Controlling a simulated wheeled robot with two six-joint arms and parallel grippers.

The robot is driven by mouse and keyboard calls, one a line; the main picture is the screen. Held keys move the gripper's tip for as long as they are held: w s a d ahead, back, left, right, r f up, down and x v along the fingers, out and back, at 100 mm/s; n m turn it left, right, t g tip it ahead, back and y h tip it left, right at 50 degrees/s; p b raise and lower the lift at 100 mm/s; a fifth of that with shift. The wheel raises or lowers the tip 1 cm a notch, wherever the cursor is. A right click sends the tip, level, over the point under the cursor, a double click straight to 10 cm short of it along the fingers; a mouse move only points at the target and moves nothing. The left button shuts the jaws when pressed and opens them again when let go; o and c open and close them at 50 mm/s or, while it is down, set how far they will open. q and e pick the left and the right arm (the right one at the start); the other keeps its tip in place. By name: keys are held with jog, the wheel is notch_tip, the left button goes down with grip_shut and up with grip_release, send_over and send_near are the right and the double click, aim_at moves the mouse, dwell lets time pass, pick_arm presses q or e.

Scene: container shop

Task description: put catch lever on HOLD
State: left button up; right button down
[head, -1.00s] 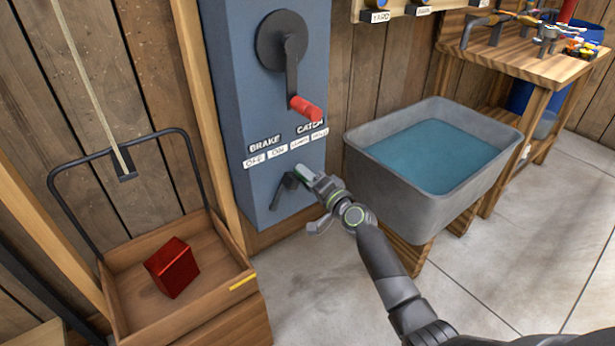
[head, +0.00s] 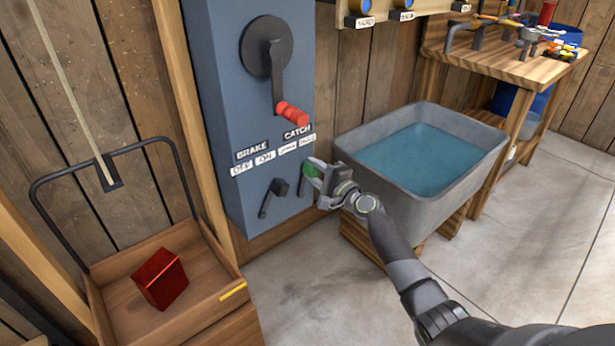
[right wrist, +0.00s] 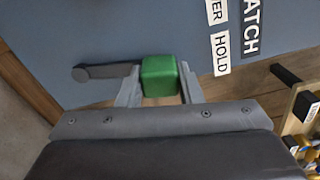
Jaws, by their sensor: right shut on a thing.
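The catch lever is a dark arm (right wrist: 110,71) with a green knob (right wrist: 159,77), low on the blue-grey panel under the CATCH label (head: 297,133). The lever points up and slightly right, toward the HOLD label (head: 308,139); that label also shows in the right wrist view (right wrist: 222,53). My right gripper (head: 316,174) is shut on the green knob, with a finger on each side of it. My left gripper is not in view.
The dark brake lever (head: 272,196) is just left of the catch lever. A crank with a red handle (head: 291,113) hangs above. A grey tub of water (head: 400,204) stands at right. A wooden tray (head: 125,322) with a red block (head: 160,279) is at left.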

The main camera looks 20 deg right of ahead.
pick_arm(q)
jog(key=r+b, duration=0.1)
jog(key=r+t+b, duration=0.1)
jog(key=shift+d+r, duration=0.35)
pick_arm(e)
jog(key=d, duration=0.1)
jog(key=m, duration=0.1)
jog(key=d+f+m, duration=0.1)
jog(key=shift+w+d+f, duration=0.1)
jog(key=shift+w+d, duration=0.25)
jog(key=shift+w, duration=0.05)
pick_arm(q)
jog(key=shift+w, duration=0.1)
pick_arm(e)
jog(key=shift+d, duration=0.1)
jog(key=c, duration=1.3)
grip_release()
jog(key=o, duration=0.3)
jog(key=shift+d+f, duration=0.1)
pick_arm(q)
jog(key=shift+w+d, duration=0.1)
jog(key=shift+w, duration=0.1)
